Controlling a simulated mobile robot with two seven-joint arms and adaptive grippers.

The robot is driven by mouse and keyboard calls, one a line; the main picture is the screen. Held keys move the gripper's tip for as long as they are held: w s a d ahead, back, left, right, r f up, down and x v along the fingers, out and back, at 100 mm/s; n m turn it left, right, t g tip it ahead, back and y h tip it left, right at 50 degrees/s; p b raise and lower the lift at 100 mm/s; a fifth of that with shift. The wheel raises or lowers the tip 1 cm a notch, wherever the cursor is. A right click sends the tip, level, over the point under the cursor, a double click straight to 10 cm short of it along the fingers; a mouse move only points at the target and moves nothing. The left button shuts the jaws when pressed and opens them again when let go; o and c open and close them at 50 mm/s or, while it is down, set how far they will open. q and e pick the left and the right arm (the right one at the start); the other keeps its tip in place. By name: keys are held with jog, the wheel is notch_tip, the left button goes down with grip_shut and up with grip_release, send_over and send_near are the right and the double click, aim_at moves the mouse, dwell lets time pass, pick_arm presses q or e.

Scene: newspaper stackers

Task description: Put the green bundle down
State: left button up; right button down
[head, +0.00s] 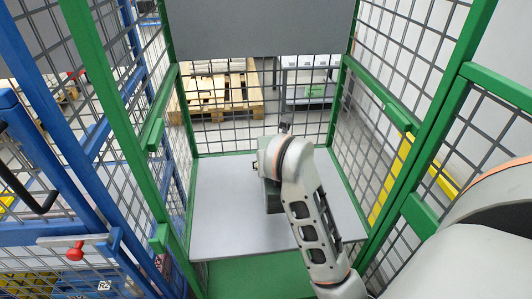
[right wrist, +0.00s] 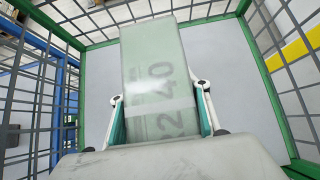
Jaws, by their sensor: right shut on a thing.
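The green bundle (right wrist: 152,60) is pale green with printed digits and a lighter band across it. It fills the middle of the right wrist view. My right gripper (right wrist: 160,93) is shut on it, with one finger along each side. In the head view my right arm reaches into the green-framed cage, over its light grey shelf (head: 225,222). There the wrist hides most of the gripper and bundle. I cannot tell whether the bundle touches the shelf. My left gripper is not in view.
Green posts and dark wire mesh (head: 395,60) enclose the shelf at both sides and the back. A grey panel (head: 258,25) hangs across the top. A blue-framed cage (head: 60,150) stands at left. The shelf's left part is bare.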

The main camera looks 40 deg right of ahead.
notch_tip(320, 180, down, 5)
jog(key=shift+f+b, duration=0.1)
jog(key=shift+b, duration=0.8)
jog(key=shift+f, duration=0.1)
jog(key=shift+f+b, duration=0.35)
jog(key=shift+f, duration=0.15)
notch_tip(320, 180, down, 4)
jog(key=shift+r+b, duration=0.25)
jog(key=shift+b, duration=0.55)
jog(key=shift+r, duration=0.2)
jog(key=shift+f, duration=0.15)
jog(key=c, duration=1.1)
grip_release()
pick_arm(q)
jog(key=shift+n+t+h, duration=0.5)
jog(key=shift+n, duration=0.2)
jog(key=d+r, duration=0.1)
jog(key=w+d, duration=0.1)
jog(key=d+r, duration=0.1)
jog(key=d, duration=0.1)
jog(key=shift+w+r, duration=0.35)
pick_arm(e)
jog(key=shift+o, duration=0.2)
